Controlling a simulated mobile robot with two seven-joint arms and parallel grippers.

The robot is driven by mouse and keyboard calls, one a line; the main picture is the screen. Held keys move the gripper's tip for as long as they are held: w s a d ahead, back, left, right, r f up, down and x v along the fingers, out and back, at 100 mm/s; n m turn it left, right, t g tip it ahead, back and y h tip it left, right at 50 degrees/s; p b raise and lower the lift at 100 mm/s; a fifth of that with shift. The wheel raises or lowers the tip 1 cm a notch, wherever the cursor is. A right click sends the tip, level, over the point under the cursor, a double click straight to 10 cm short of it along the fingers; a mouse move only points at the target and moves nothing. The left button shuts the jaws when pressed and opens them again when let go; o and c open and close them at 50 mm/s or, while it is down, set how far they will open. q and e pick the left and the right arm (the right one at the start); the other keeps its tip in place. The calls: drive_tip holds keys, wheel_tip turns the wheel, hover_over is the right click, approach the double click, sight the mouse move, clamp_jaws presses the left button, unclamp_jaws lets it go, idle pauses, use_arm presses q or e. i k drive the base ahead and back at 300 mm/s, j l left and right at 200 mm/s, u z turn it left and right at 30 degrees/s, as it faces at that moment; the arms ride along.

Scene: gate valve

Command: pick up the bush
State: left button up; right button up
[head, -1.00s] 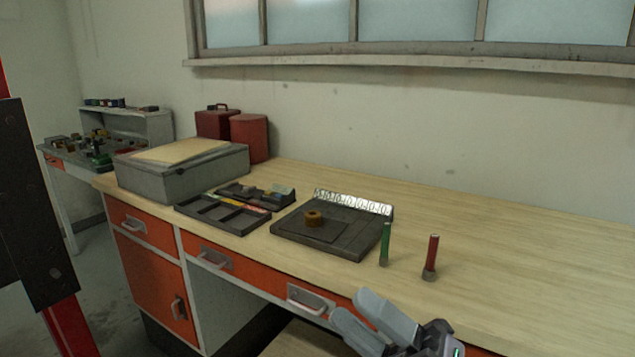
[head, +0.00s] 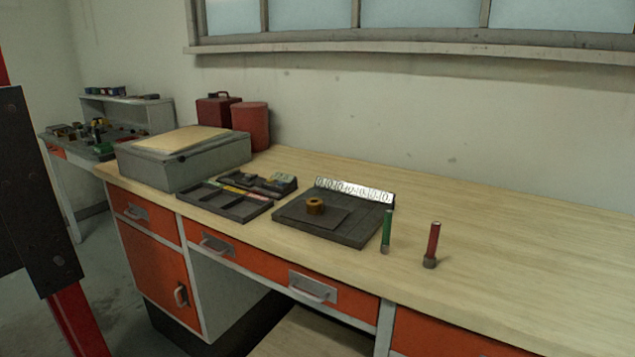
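The bush (head: 315,206) is a small brass-coloured ring with a dark hole. It sits on a dark plate (head: 340,234) on the wooden workbench, in the middle of the head view. Nothing touches it from above. Neither of my grippers shows in the head view now.
A green stick (head: 387,231) and a red stick (head: 432,243) stand upright right of the plate. A white numbered strip (head: 353,190) runs along its back edge. A compartment tray (head: 228,206), a grey box (head: 185,163) and red cans (head: 250,127) stand left. The bench's right side (head: 540,260) is clear.

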sight(314, 205)
drive_tip(key=i+j+z, duration=0.15)
drive_tip(key=z, duration=0.25)
drive_tip(key=i+j+z, duration=0.25)
drive_tip(key=z, duration=0.2)
drive_tip(key=i+j+z, duration=0.15)
drive_tip(key=j+z, duration=0.25)
drive_tip(key=l, duration=0.1)
